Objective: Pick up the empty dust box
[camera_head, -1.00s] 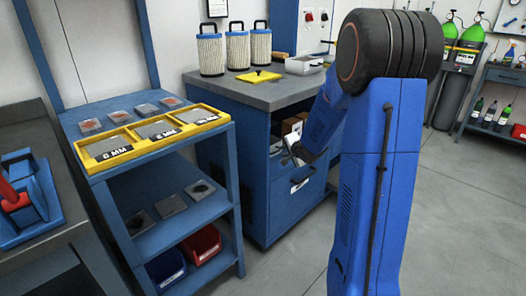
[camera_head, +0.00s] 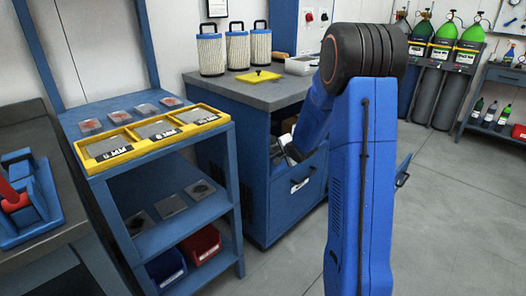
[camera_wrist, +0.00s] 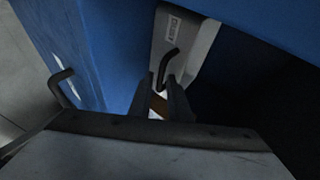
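In the wrist view a pale grey box (camera_wrist: 195,45) with a label reading "DUST" and a dark hooked handle stands inside the blue cabinet. Its inside is hidden, so I cannot tell if it is empty. My gripper (camera_wrist: 166,102) is just short of the box, with its two dark fingers apart on either side of the handle's lower end. I cannot tell whether they touch the handle. In the head view my arm reaches into the blue cabinet (camera_head: 240,180), and my gripper is mostly hidden there.
An open door with a handle (camera_wrist: 62,88) is close on the left in the wrist view. Filters (camera_head: 238,50) and a yellow lid (camera_head: 258,76) sit on the cabinet top. A shelf with a yellow tray (camera_head: 98,160) stands left. Floor at right is clear.

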